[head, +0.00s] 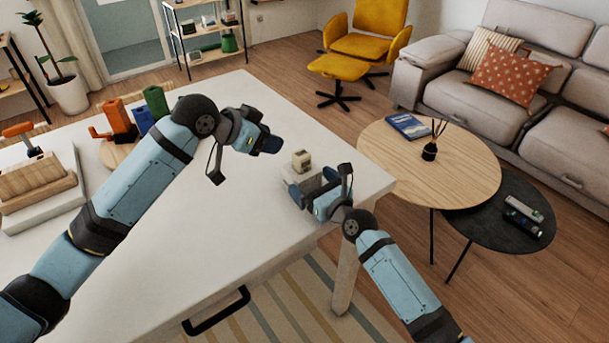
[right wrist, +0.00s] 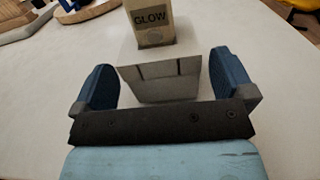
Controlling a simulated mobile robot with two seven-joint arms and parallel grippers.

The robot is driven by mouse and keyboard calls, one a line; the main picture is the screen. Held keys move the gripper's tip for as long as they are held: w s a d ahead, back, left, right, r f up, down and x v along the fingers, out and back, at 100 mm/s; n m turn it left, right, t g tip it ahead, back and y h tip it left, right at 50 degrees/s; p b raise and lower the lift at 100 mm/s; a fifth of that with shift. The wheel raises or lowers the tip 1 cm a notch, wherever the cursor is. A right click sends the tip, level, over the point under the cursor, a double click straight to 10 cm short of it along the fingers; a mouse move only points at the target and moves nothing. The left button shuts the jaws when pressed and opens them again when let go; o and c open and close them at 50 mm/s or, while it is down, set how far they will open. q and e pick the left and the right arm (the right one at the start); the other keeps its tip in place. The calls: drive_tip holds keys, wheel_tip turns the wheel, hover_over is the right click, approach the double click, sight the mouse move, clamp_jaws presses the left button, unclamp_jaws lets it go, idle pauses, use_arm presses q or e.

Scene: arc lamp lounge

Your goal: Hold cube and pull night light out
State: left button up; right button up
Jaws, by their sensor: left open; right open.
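I cannot make out the night light as a separate part. My right gripper (head: 313,185) is low over the table, just in front of the cube.
The white table (head: 215,255) is clear around the cube. At its left are orange (head: 116,114), blue (head: 143,118) and green (head: 156,101) objects on a round board, and a stacked wooden block (head: 38,180). A round wooden table (head: 465,180) stands right, beyond the edge.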

drive_tip(key=shift+x, duration=1.85)
drive_tip(key=c, duration=1)
drive_tip(key=shift+c, duration=0.2)
